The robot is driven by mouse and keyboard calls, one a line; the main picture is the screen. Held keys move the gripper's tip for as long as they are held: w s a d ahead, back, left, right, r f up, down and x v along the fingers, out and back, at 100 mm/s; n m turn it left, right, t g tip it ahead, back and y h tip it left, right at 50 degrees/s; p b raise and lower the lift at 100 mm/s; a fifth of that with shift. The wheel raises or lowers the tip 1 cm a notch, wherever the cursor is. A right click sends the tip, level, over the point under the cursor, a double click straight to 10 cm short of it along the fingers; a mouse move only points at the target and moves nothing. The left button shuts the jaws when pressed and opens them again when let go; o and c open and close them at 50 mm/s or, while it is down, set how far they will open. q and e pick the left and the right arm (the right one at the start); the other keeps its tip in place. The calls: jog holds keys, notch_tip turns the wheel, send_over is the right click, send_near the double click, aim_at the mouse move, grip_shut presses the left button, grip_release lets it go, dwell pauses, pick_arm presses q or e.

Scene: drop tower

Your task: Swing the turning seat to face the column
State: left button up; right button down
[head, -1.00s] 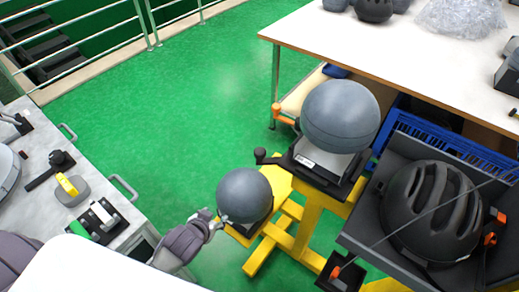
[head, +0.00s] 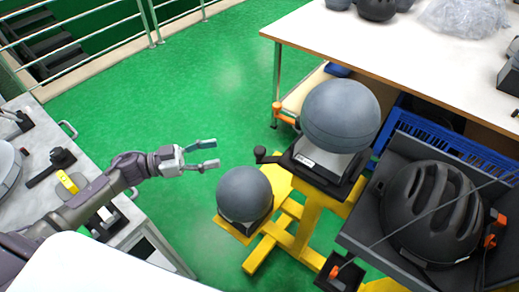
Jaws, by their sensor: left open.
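My left gripper (head: 210,153) is open and empty, with its two fingers apart and pointing right over the green floor. A grey ball-like headform (head: 243,190) sits on a dark seat (head: 250,226) low on the yellow stand. My left gripper is above and left of this headform in the picture and apart from it. A larger grey headform (head: 341,115) sits higher on the yellow column (head: 310,219), in a dark cradle with a black knob and an orange handle. The lower headform hides most of its seat. My right gripper is not in view.
A dark tray (head: 376,240) with a black helmet (head: 433,212) stands at the right. A white table (head: 400,60) with a blue crate (head: 455,148) below is behind. A metal bench (head: 130,225) is at left. Green floor (head: 190,85) is clear between.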

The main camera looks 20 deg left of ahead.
aim_at(260, 150)
pick_arm(q)
jog(key=shift+m+g+h, duration=0.3)
jog(key=shift+m+g, duration=0.1)
jog(key=shift+g, duration=0.4)
jog(key=x, duration=0.4)
jog(key=p+x, duration=0.1)
jog(key=x, duration=0.3)
jog(key=p+x, duration=0.1)
jog(key=x, duration=0.4)
jog(key=shift+s+d+r, duration=0.1)
jog(key=shift+s+d, duration=0.05)
jog(key=shift+s, duration=0.25)
grip_shut()
